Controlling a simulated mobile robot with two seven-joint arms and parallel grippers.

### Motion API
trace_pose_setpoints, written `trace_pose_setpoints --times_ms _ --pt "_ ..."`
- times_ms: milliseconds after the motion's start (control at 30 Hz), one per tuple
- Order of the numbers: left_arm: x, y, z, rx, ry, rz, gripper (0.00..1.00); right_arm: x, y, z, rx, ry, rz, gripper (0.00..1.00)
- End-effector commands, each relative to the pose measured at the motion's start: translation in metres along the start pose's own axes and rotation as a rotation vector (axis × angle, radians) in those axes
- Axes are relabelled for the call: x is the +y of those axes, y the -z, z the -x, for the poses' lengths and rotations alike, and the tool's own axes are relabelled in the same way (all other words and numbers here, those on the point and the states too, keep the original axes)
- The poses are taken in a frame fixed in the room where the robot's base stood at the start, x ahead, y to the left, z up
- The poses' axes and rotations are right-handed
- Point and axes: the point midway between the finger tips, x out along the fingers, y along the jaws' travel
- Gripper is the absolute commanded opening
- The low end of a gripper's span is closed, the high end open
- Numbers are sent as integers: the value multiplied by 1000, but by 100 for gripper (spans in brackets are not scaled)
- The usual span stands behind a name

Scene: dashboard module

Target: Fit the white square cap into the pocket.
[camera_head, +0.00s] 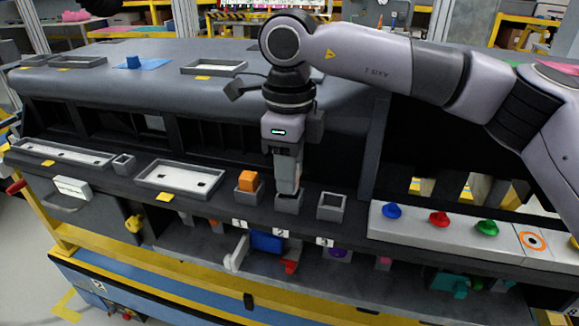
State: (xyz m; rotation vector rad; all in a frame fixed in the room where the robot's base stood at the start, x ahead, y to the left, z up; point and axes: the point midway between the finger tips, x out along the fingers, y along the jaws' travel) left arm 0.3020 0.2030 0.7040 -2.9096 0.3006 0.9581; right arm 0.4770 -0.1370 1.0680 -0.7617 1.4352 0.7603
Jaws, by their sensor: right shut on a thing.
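My right gripper (288,190) points straight down at the middle grey square pocket (288,207), above label 2. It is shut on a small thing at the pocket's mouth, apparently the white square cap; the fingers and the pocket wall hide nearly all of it. I cannot tell whether it is seated in the pocket. To the left, an orange block (249,181) sits in another square pocket (247,197) above label 1. To the right, the square pocket (332,207) above label 3 is open and empty. My left gripper is not in view.
White-floored trays (180,178) lie left on the dark ledge. Blue, red and green knobs (439,218) stand on a light panel at right. A lower shelf holds several coloured parts, including a blue block (266,242). The dashboard's upper deck (130,88) overhangs behind.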

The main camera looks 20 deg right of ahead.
Motion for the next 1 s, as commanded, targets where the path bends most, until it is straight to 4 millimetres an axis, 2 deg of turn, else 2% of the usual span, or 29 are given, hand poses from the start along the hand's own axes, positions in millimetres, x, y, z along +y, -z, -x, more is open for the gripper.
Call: trace_pose_setpoints --times_ms 667,700,767,800,1000 --pt "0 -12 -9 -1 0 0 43 0 0 -18 0 0 0 3" --pt "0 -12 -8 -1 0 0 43 0 0 -18 -1 0 0 38" --pt "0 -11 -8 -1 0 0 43 0 0 -17 0 0 0 57" --pt "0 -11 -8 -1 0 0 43 0 0 -17 0 0 0 61" --pt "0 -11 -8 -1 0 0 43 0 0 -17 0 0 0 61"
